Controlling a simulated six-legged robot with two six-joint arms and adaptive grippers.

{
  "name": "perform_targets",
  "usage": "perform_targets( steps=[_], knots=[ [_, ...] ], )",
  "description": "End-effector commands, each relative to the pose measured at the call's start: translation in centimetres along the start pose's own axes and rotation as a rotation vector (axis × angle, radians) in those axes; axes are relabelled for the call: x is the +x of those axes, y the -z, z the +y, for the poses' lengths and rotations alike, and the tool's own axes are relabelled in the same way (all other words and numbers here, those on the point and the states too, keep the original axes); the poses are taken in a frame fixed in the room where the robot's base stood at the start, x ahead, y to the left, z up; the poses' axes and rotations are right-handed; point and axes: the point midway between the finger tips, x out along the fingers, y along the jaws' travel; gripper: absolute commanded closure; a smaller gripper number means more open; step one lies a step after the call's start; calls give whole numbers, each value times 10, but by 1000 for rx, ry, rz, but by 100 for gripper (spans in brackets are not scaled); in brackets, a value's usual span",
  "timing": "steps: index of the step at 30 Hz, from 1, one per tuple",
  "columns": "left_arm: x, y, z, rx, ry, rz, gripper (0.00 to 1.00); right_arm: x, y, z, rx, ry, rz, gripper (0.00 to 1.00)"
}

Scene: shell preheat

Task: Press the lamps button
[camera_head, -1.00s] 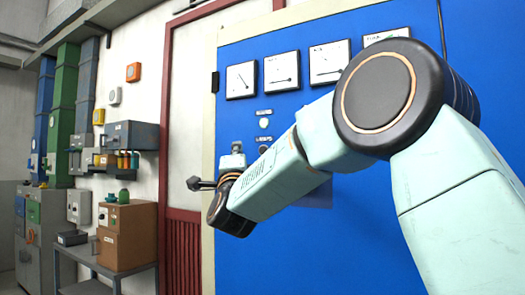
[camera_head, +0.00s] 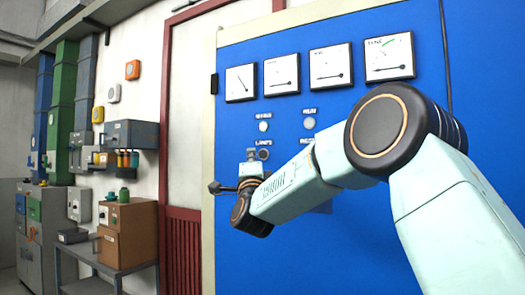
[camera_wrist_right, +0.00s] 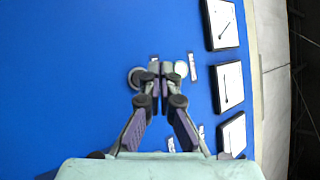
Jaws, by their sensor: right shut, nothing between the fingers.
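The lamps button (camera_head: 263,155) is a dark round button on the blue panel, under the "LAMPS" label (camera_head: 263,143). My right gripper (camera_head: 251,153) is shut and empty, with its tips just left of the button in the head view. In the right wrist view, the closed fingertips (camera_wrist_right: 160,70) lie between the dark round button (camera_wrist_right: 136,78) and a pale round lamp (camera_wrist_right: 181,69). I cannot tell whether the tips touch the panel. My left gripper is not in view.
A second pale lamp (camera_head: 309,123) sits to the right on the blue panel (camera_head: 370,240). Several gauges (camera_head: 281,75) line its top. A red-framed door (camera_head: 183,240) stands to the left, then a shelf (camera_head: 105,275) with a brown box (camera_head: 127,235).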

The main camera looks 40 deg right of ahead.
Motion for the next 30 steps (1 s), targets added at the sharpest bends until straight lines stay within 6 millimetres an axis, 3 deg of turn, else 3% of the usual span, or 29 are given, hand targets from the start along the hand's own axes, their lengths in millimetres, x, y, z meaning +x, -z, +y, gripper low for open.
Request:
perform_targets(
  steps=[9, 30],
  knots=[
    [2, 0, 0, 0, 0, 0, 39, 15, 11, 11, -1, 2, 0, 100],
    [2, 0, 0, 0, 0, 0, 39, 16, 12, 12, -1, 2, -1, 100]
  ],
)
